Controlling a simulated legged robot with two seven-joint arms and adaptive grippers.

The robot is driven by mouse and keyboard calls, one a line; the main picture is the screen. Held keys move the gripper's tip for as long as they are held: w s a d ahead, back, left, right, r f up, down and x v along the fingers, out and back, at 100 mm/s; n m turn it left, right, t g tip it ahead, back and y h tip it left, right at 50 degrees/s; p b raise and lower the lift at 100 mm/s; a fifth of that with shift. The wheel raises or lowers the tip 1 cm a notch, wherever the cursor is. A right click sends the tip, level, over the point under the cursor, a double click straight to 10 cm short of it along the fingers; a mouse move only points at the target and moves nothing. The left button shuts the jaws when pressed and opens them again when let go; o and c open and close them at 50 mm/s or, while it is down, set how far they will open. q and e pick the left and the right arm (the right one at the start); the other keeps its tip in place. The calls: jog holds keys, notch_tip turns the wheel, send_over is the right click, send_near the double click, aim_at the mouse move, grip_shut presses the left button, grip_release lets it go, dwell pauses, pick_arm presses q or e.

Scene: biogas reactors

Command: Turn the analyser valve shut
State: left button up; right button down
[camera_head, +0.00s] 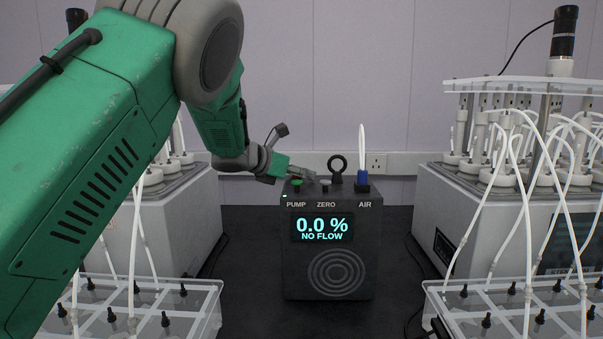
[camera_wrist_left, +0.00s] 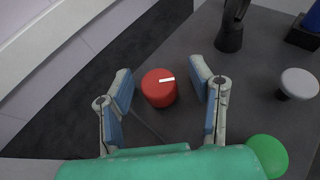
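The analyser (camera_head: 300,258) is a dark box in the middle of the head view. Its display reads 0.0 % and NO FLOW. In the left wrist view, a red round knob (camera_wrist_left: 158,92) with a white line mark stands on its top; this appears to be the valve. The white mark lies roughly crosswise in that view. My left gripper (camera_wrist_left: 164,86) is open, with one finger on each side of the knob and visible gaps to both. In the head view, the left gripper (camera_head: 305,172) is at the analyser's top left; the knob cannot be made out there.
Reactor units with tubes stand left (camera_head: 190,215) and right (camera_head: 432,205). Dark bench shows between them.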

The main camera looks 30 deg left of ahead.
pick_arm(q)
jog(key=shift+s+a, duration=0.15)
jog(key=shift+a, duration=0.3)
jog(key=v, duration=1.1)
jog(key=shift+s, duration=0.3)
